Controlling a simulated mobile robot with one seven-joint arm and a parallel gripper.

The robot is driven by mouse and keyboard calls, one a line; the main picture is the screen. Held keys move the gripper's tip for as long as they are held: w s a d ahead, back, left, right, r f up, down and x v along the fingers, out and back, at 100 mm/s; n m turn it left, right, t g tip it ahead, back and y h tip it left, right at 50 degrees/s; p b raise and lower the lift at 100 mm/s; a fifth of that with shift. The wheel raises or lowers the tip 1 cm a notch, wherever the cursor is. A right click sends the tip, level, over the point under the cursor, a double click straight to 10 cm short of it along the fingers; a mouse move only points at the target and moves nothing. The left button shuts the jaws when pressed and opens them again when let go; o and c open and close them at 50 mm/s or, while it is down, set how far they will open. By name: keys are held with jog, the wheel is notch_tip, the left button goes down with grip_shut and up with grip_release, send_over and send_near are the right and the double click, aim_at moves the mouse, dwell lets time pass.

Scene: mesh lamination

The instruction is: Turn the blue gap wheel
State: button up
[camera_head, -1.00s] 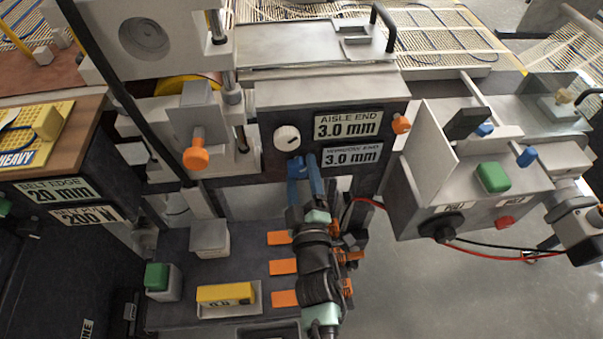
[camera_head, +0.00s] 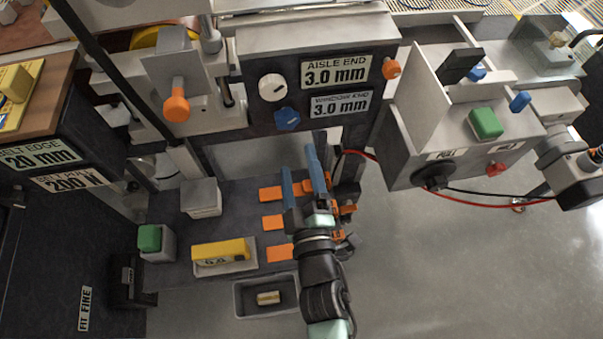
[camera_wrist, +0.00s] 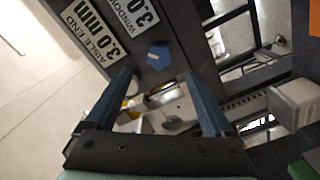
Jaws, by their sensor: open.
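The blue gap wheel (camera_head: 287,119) is a small faceted knob on the dark panel, below a white dial (camera_head: 272,87) and left of the "WINDOW END 3.0 mm" label (camera_head: 339,104). It also shows in the wrist view (camera_wrist: 159,56), beyond the finger tips and between their lines, with a pale mark on its face. My gripper (camera_head: 298,165) is open and empty, its two blue fingers pointing up toward the panel. It is below and to the right of the wheel in the head view, apart from it. In the wrist view my gripper (camera_wrist: 158,75) has nothing between its fingers.
An orange knob (camera_head: 176,107) sticks out at left and another (camera_head: 391,68) at the panel's right end. A grey box with a green button (camera_head: 486,123) and cables stands at right. Below are orange tabs (camera_head: 272,222), a yellow block (camera_head: 219,251) and a grey bin (camera_head: 240,300).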

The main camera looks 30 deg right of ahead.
jog(key=shift+v, duration=1.7)
jog(key=shift+w, duration=0.1)
jog(key=w+a+r+m+t+p, duration=0.1)
jog(key=w+r+m+t+p, duration=0.3)
jog(key=r, duration=1.2)
jog(key=w+a+r+m+t+p, duration=0.1)
jog(key=w+r, duration=0.5)
jog(key=r, duration=1.1)
jog(key=s+a+r+m+t+y+p, duration=0.1)
jog(key=s+a+r, duration=0.2)
jog(key=r, duration=0.7)
jog(key=s+a+r+m+t+y+p, duration=0.1)
jog(key=s+a+r+t+y+p, duration=0.1)
jog(key=r, duration=0.9)
jog(key=s+a+r+t+y+p, duration=0.1)
jog(key=s+a+r, duration=0.3)
jog(key=r, duration=0.6)
jog(key=shift+a+r+m+t+y+p, duration=0.4)
jog(key=shift+a+t+y, duration=0.1)
jog(key=shift+a, duration=0.45)
jog(key=shift+d, duration=0.15)
